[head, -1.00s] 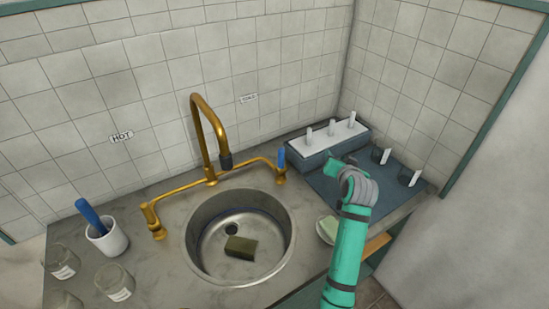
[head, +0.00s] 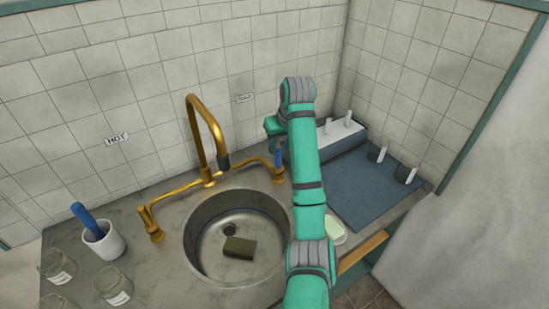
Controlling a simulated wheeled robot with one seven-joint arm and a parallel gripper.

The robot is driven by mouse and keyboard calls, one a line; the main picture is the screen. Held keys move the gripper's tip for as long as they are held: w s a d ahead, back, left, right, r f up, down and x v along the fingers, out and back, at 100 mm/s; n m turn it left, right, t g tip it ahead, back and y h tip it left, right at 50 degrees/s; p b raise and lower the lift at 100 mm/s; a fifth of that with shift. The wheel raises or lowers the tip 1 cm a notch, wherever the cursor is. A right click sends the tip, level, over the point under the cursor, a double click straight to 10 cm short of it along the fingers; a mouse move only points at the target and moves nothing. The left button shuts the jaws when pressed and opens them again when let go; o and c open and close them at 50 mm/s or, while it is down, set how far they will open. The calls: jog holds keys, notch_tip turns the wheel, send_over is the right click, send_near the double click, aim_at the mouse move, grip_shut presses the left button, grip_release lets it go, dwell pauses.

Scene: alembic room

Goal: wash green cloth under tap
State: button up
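A dark olive-green block-like cloth (head: 239,247) lies in the round metal sink (head: 207,268), just beside the drain. The brass tap (head: 207,130) arches over the sink, and no water shows from its spout. A blue-topped tap handle (head: 278,159) stands at the right end of the brass pipe. The left brass handle (head: 150,226) stands near the HOT label. My gripper (head: 273,140) is just above and behind the blue handle, partly hidden by my arm. I cannot tell whether it touches the handle, or whether its fingers are open.
A white cup with a blue brush (head: 103,243) and several glass jars (head: 112,287) stand left of the sink. A soap dish (head: 334,230) lies to its right, partly behind my arm. A blue-grey mat (head: 370,192) and a rack with white pegs (head: 325,143) are at the right.

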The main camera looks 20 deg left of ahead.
aim_at(276, 157)
jog(key=x, duration=0.9)
jog(key=shift+a+f, duration=0.1)
jog(key=shift+f, duration=0.15)
grip_shut()
